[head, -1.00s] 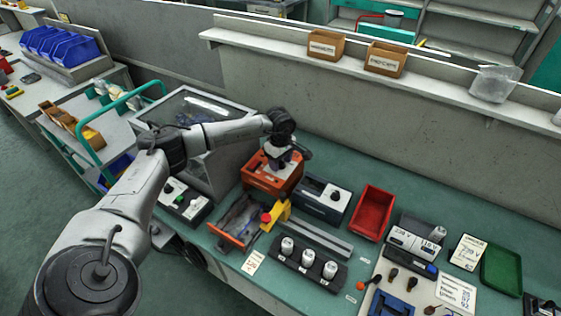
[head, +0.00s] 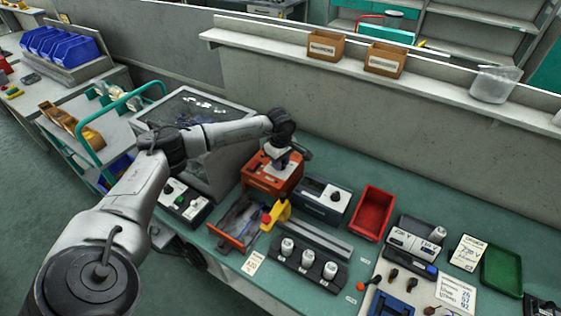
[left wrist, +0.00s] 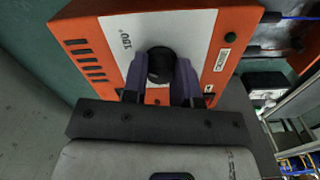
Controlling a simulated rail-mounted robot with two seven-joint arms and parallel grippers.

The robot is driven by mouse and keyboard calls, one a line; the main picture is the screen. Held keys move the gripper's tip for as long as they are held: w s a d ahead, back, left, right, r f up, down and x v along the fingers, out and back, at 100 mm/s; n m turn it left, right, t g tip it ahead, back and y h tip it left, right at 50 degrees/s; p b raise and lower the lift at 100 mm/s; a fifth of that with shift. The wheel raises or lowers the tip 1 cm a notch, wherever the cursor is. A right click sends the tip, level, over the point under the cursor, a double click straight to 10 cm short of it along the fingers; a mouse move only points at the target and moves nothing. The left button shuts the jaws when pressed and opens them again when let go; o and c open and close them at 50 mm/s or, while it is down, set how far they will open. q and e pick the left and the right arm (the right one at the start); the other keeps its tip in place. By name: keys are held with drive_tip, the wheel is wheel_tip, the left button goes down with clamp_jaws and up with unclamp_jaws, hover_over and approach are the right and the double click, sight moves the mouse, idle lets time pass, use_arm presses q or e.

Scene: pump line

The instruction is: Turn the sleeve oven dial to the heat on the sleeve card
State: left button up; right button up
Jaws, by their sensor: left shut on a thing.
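The sleeve oven is an orange box (head: 262,181) on the green bench in the head view. Its orange front with a white panel (left wrist: 190,27) fills much of the left wrist view. The black round dial (left wrist: 161,66) sits on that panel, between the two fingers of my left gripper (left wrist: 160,82), which is shut on it. In the head view my left gripper hides the dial. A small white card (head: 254,263) lies at the bench's front edge; its print is too small to read surely.
A dark grey box (head: 324,214) stands right of the oven, then a red tray (head: 371,214). A clear-sided cabinet (head: 215,165) is close on the left. A yellow-handled tool (head: 278,212) and a black rack (head: 293,262) with white cylinders lie in front.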

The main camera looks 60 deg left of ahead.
use_arm(q)
drive_tip(key=n+p, duration=0.1)
drive_tip(key=n, duration=0.2)
drive_tip(key=shift+r+p, duration=0.15)
drive_tip(key=shift+p, duration=0.15)
drive_tip(key=n+p, duration=0.1)
drive_tip(key=n, duration=0.2)
drive_tip(key=shift+n+p, duration=0.35)
drive_tip(key=shift+n, duration=0.05)
drive_tip(key=n+p, duration=0.2)
drive_tip(key=n, duration=0.2)
drive_tip(key=n+p, duration=0.1)
drive_tip(key=n, duration=0.3)
drive_tip(key=shift+d+p, duration=0.1)
drive_tip(key=shift+p, duration=0.3)
drive_tip(key=n+p, duration=0.3)
drive_tip(key=n, duration=0.3)
drive_tip(key=shift+n+p, duration=0.85)
drive_tip(key=shift+n, duration=0.55)
